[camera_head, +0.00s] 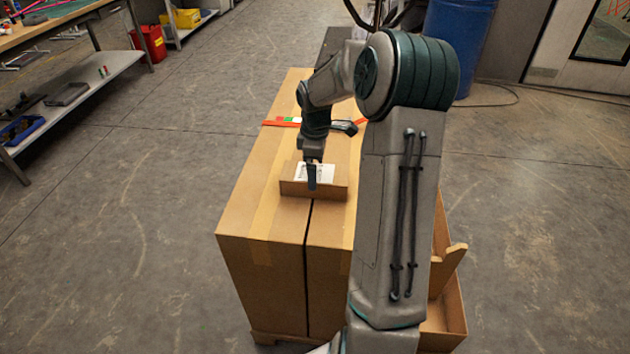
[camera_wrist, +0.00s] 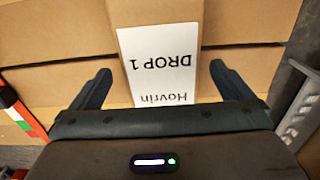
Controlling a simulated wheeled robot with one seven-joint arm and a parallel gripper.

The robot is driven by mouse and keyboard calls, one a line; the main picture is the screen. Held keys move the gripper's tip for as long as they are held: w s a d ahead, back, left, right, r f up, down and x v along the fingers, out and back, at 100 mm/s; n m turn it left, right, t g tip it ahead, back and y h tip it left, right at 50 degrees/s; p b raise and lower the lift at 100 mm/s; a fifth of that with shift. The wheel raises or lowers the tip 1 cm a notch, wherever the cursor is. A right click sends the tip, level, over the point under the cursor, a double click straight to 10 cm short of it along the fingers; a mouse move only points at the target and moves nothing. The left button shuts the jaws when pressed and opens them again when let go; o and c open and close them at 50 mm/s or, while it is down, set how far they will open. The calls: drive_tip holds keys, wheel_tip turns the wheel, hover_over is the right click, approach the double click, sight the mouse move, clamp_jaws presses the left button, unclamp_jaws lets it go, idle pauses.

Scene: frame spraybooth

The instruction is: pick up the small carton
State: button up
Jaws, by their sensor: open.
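The small carton (camera_head: 332,191) is a low brown box with a white label on top. It lies on top of a large brown carton (camera_head: 265,200). In the wrist view the small carton (camera_wrist: 155,12) fills the middle, its label reading "Havrin DROP 1" upside down. My gripper (camera_head: 312,178) is over the small carton, pointing down. In the wrist view my gripper (camera_wrist: 160,75) is open, with one dark finger on each side of the carton and nothing held. I cannot tell the fingertips' exact height beside it.
A red strip with green and white marks (camera_head: 283,121) lies on the large carton behind the small one. An open brown box (camera_head: 446,312) stands at lower right, partly behind my arm. A shelf (camera_head: 85,85) is at left, a blue barrel (camera_head: 462,40) behind. Grey floor is clear at left.

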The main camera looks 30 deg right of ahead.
wheel_tip(320, 180, down, 5)
drive_tip(key=shift+a+r, duration=0.1)
drive_tip(key=c, duration=1.3)
